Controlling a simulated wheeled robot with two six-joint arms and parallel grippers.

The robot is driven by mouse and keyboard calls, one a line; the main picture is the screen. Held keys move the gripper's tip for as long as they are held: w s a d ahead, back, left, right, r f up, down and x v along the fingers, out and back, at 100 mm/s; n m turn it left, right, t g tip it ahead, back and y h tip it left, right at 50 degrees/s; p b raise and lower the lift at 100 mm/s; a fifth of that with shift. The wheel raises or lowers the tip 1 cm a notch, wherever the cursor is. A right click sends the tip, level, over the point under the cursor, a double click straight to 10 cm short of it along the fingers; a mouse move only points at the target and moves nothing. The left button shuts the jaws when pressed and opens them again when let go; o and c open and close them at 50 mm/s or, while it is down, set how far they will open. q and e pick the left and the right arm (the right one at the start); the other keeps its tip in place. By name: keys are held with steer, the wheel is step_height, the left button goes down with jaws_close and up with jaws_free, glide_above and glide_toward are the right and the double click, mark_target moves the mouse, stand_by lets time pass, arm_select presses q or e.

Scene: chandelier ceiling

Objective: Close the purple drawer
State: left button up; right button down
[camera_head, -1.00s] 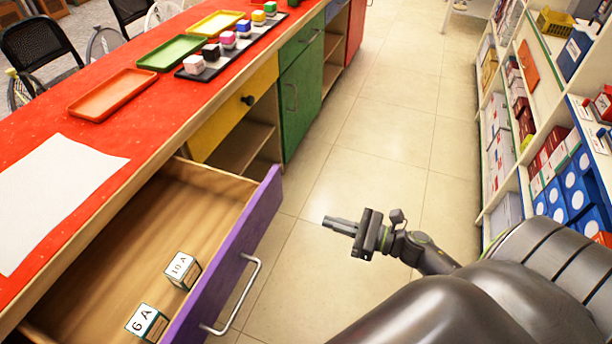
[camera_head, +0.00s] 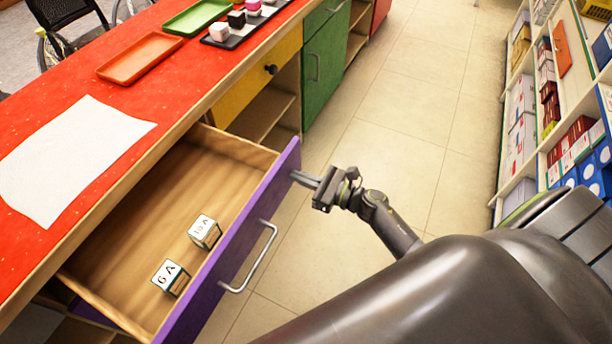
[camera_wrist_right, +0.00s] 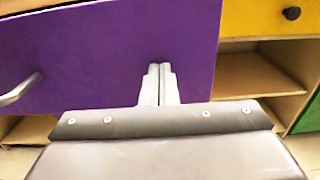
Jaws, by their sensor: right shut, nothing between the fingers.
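The purple drawer (camera_head: 232,246) is pulled open from the counter, with its wooden inside showing. Two small labelled boxes, one marked 10 A (camera_head: 204,232) and one marked 6 A (camera_head: 170,278), stand in it. Its silver handle (camera_head: 262,258) is on the front panel. My right gripper (camera_head: 296,177) is shut and empty, its fingertips at the far part of the purple front. In the right wrist view the shut fingers (camera_wrist_right: 158,72) point at the purple front (camera_wrist_right: 110,60), right of the handle (camera_wrist_right: 20,90). I cannot tell if they touch. My left gripper is not in view.
The red countertop (camera_head: 60,105) holds a white sheet (camera_head: 70,155), an orange tray (camera_head: 140,58), a green tray (camera_head: 196,17) and a black tray with small cubes. Yellow and green cabinet fronts lie beyond. Stocked shelves stand right, with clear tiled floor (camera_head: 400,130) between.

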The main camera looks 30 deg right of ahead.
mark_target(211, 149)
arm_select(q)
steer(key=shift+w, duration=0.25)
arm_select(e)
steer(key=shift+w, duration=0.1)
